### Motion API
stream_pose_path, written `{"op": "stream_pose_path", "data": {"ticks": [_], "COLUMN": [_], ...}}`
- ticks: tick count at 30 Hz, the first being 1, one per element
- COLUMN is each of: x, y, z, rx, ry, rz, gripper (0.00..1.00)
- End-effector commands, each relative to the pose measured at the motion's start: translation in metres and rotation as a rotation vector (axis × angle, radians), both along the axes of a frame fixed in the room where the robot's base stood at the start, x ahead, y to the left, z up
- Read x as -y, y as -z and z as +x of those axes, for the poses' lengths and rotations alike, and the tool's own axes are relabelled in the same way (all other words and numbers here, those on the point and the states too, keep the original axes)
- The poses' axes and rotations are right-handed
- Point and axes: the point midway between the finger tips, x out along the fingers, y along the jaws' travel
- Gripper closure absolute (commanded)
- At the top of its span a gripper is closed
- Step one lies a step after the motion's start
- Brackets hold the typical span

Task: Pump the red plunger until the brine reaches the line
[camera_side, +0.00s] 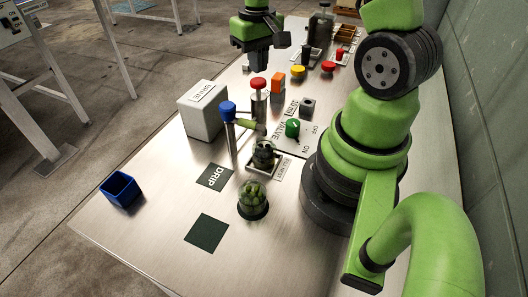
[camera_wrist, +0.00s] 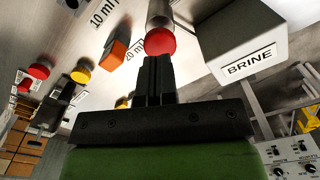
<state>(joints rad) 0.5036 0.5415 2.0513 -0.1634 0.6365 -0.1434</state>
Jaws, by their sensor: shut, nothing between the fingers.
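The red plunger (camera_side: 258,83) is a round red knob on a pale metal cylinder, standing upright beside the white BRINE box (camera_side: 203,110). My gripper (camera_side: 258,68) is shut and empty, pointing down just above the knob. In the wrist view the closed fingertips (camera_wrist: 154,62) overlap the near edge of the red knob (camera_wrist: 160,42); I cannot tell whether they touch it. A glass jar with dark green contents (camera_side: 263,153) stands on a small tray near the spout. A second jar (camera_side: 253,200) of green pieces stands nearer. I cannot make out a brine level or line.
A blue-topped post (camera_side: 228,110) stands close to the plunger, with a green valve knob (camera_side: 292,127) to the right. A blue bin (camera_side: 120,189) sits front left. The front table is mostly clear.

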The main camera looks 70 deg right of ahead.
Motion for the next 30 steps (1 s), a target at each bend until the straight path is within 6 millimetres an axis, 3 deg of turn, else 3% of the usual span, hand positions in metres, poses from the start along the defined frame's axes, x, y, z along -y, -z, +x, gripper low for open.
{"op": "stream_pose_path", "data": {"ticks": [7,21,30], "x": [0.000,0.000,0.000], "y": [-0.005,-0.048,-0.050], "z": [0.001,0.000,0.000], "rx": [0.003,0.003,0.000], "ry": [0.000,0.000,0.000], "rz": [-0.001,-0.001,0.000], "gripper": [1.00,1.00,1.00]}}
